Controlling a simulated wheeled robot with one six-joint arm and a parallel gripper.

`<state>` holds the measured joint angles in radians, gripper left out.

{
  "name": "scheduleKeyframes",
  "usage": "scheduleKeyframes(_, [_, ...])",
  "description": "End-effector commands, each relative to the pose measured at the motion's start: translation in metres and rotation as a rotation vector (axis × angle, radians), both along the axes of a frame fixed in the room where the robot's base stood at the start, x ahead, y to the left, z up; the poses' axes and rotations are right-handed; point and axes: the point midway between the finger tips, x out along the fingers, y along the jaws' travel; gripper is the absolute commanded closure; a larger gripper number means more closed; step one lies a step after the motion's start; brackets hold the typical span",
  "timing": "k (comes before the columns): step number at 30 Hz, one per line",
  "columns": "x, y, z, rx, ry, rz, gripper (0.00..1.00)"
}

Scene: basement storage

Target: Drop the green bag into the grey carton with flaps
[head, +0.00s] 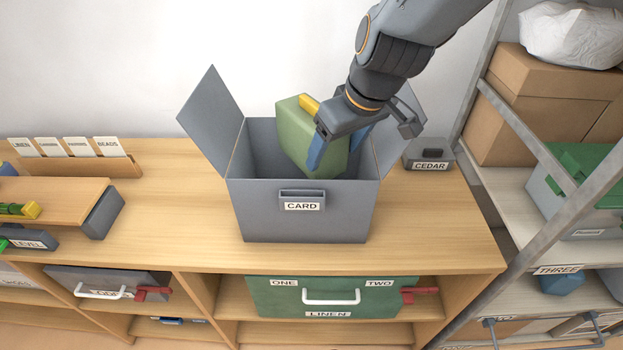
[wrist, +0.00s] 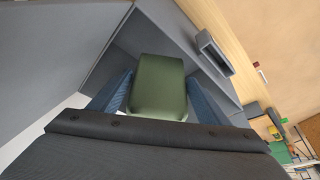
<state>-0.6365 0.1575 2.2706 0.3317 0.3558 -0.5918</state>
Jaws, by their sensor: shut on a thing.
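The green bag (head: 298,130) is held between the blue fingers of my gripper (head: 335,147), over the opening of the grey carton. Its lower part is inside the rim in the head view. In the wrist view the bag (wrist: 157,83) sits between both fingers, with the carton walls around it. The grey carton (head: 260,215) stands upright on the wooden counter with a CARD label on its front. Its left flap (head: 213,118) stands open, and its right flap is partly hidden behind my gripper. The carton's floor is hidden.
A small grey box labelled CEDAR (head: 428,155) stands right of the carton. A wooden card holder (head: 80,165) and a raised wooden board (head: 45,195) are at left. A metal rack (head: 535,145) with boxes stands at right. The counter front is clear.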

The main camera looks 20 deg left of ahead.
Motion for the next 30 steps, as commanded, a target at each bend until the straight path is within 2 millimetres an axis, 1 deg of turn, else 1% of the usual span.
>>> scheduleKeyframes(3, [0.001, 0.000, -0.005, 0.001, -0.002, 0.000, 0.68])
scheduleKeyframes(9, [0.001, 0.000, -0.004, 0.001, -0.003, -0.001, 0.68])
scheduleKeyframes(10, [0.001, 0.000, -0.004, 0.001, -0.003, -0.001, 0.28])
scheduleKeyframes(13, [0.001, 0.000, -0.004, 0.001, -0.003, -0.001, 0.11])
scheduleKeyframes(14, [0.001, 0.000, -0.004, 0.001, -0.003, -0.001, 0.08])
scheduleKeyframes(23, [0.000, -0.001, -0.004, 0.000, 0.000, -0.001, 0.08])
scheduleKeyframes(26, [-0.001, -0.002, 0.002, 0.002, -0.003, 0.000, 0.08])
scheduleKeyframes(30, [-0.004, -0.007, 0.018, 0.004, -0.005, -0.001, 0.08])
